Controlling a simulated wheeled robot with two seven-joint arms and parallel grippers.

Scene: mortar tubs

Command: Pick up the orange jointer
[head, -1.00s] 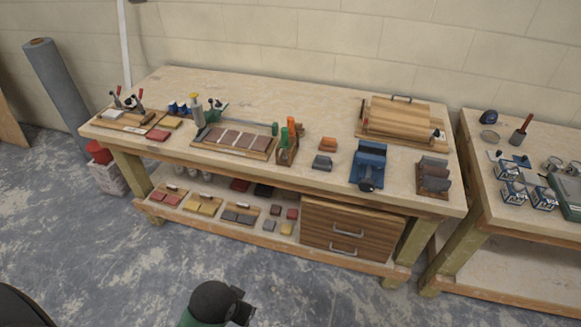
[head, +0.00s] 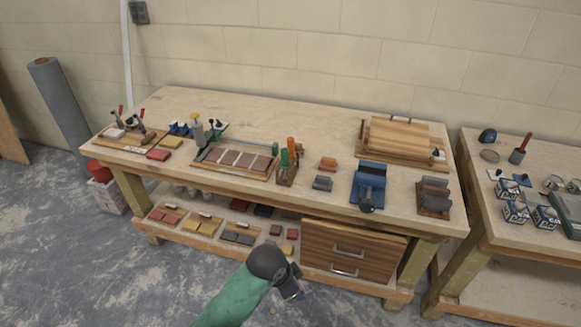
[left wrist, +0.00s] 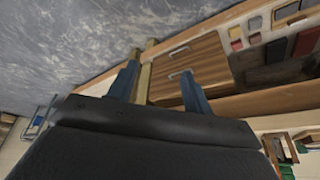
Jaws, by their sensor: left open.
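An orange-handled tool, which looks like the orange jointer (head: 291,148), stands upright in a small wooden holder (head: 287,174) on the main workbench. Green-handled tools (head: 284,158) stand beside it in the same holder. Their lower parts are hidden. My left gripper (head: 291,293) is in front of the bench, lower than its top and well apart from the holder. In the left wrist view its two blue fingers (left wrist: 159,68) are spread with nothing between them. The drawer unit shows beyond them. My right gripper is not in view.
A wooden board with brown tiles (head: 235,158) lies left of the holder. An orange block (head: 328,163), a grey block (head: 322,183) and a blue vise-like tool (head: 369,184) are to its right. The workbench's (head: 290,110) back middle is clear. A drawer unit (head: 350,252) sits below.

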